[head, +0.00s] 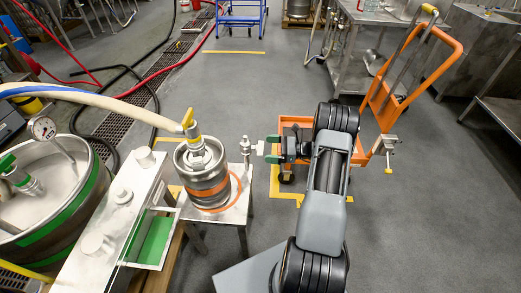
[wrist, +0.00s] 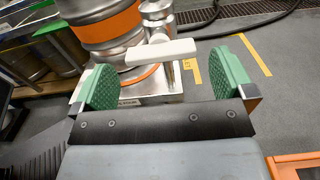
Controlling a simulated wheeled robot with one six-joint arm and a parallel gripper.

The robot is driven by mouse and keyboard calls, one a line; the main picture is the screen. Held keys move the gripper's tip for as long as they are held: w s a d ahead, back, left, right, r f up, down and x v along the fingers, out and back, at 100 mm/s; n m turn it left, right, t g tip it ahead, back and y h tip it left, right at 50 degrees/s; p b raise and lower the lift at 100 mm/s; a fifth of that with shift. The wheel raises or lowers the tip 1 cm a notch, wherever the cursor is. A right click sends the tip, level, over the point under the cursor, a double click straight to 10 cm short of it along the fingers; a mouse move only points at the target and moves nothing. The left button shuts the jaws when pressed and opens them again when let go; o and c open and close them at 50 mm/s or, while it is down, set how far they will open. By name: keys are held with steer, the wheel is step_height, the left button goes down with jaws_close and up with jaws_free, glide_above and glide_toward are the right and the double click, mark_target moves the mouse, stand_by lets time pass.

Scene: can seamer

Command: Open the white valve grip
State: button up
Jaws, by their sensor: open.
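The white valve grip (wrist: 160,52) is a short pale bar lying crosswise in the wrist view, tilted slightly up to the right. It sits at a small metal valve (wrist: 158,14) beside the steel keg (wrist: 105,30). In the head view the grip (head: 260,148) shows as a small white piece at the right of the metal valve (head: 245,146). My gripper (wrist: 163,80) is open, with a green pad on each side and the grip just ahead of the gap. In the head view my gripper (head: 273,149) is right beside the grip. I cannot tell whether they touch.
The orange-banded keg (head: 205,178) stands on a small steel table (head: 228,212) left of the valve. An orange cart (head: 375,130) stands behind my arm. A larger green-banded tank (head: 55,205) is at the far left. The floor ahead is mostly clear.

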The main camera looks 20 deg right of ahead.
mark_target(261, 147)
steer(key=shift+x, duration=2)
steer(key=shift+w, duration=0.1)
steer(key=shift+c, duration=0.2)
steer(key=c, duration=0.8)
